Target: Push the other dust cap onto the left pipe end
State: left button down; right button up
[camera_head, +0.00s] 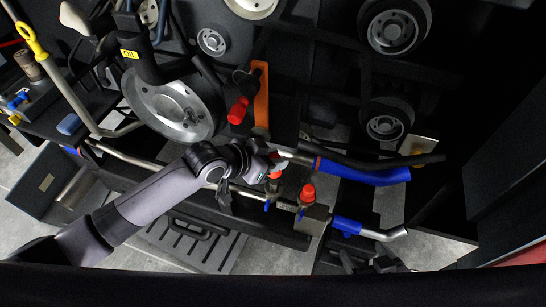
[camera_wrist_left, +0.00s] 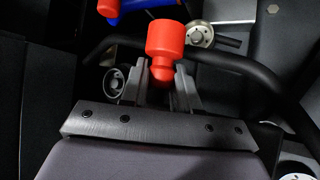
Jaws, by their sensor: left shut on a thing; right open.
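My left gripper (camera_head: 272,165) reaches in from the left and is shut on a red dust cap (camera_wrist_left: 166,42). In the left wrist view the cap sits between the two fingers, its wide end pointing away from the palm. In the head view only a little red of it (camera_head: 275,174) shows at the fingertips. It is just above a small blue-marked fitting (camera_head: 268,205) on the pipe run; I cannot tell whether they touch. Another red cap (camera_head: 307,193) sits upright on a fitting to the right. The left pipe end is mostly hidden by the gripper.
A pipe with a blue sleeve (camera_head: 362,174) and a black hose (camera_head: 385,161) lie right of the gripper. A second blue sleeve (camera_head: 347,225) is lower right. An orange bar (camera_head: 261,95) and red piece (camera_head: 238,110) stand above. A black case (camera_head: 190,241) lies below.

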pick_arm(q)
jog(key=shift+f+b, duration=2.35)
jog(key=shift+b, duration=0.05)
jog(key=shift+f, duration=0.1)
jog(key=shift+f, duration=0.15)
jog(key=shift+f, duration=0.25)
jog(key=shift+f, duration=0.1)
jog(key=shift+f, duration=0.55)
